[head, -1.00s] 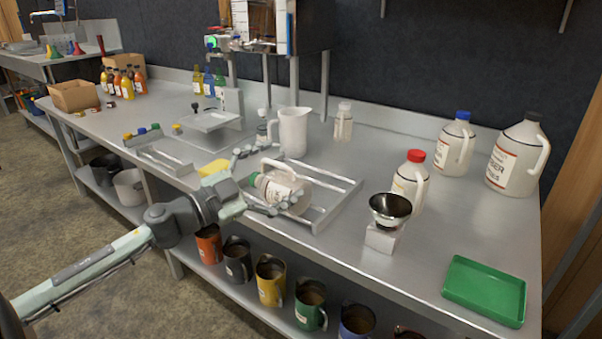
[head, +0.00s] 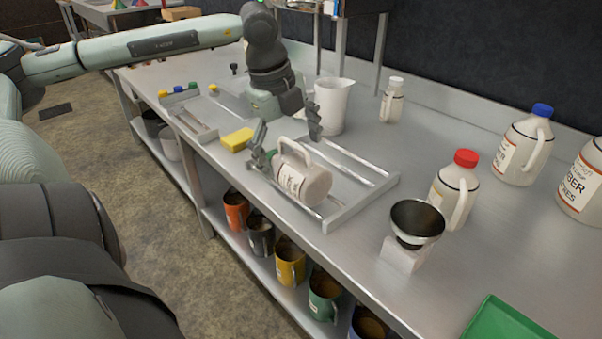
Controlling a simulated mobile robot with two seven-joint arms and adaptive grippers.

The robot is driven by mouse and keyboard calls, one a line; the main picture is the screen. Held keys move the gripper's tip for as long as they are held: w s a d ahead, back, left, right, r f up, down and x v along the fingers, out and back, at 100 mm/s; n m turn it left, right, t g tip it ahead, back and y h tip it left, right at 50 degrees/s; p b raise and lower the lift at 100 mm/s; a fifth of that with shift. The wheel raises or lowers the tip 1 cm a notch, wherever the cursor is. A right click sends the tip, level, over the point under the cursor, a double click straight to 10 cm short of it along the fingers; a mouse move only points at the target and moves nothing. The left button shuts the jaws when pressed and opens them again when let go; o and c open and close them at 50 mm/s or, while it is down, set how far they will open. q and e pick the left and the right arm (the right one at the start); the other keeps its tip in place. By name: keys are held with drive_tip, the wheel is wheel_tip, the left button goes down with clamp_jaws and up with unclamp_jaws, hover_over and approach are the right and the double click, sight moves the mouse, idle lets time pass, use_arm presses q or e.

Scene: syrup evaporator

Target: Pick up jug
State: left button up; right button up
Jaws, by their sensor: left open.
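A cream jug (head: 302,182) with a label and a green cap lies on its side on a metal rack (head: 352,208). Its handle faces up and its base points to the lower right. My left gripper (head: 287,136) is open and points down just behind the jug's cap and handle end. One finger is close to the cap; I cannot tell whether it touches. Other jugs stand upright: a red-capped one (head: 455,190), a blue-capped one (head: 523,147) and a larger one (head: 581,184) cut by the right edge. My right gripper is not in view.
A white pitcher (head: 333,106) stands right behind my left gripper. A small white bottle (head: 392,101), a yellow sponge (head: 237,140), a black funnel on a stand (head: 416,220) and a green tray (head: 506,322) are on the bench. Several coloured mugs fill the shelf below.

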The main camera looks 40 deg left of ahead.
sight(297, 161)
use_arm(q)
drive_tip(key=x, duration=0.3)
drive_tip(key=shift+w+f, duration=0.2)
drive_tip(key=shift+f, duration=0.1)
drive_tip(key=shift+w+f, duration=0.15)
drive_tip(key=shift+f, duration=0.1)
drive_tip(key=c, duration=1.7)
drive_tip(key=shift+c, duration=1.3)
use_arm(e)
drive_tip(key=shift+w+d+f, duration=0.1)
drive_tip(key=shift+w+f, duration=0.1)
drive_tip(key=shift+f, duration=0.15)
use_arm(q)
drive_tip(key=shift+r, duration=0.25)
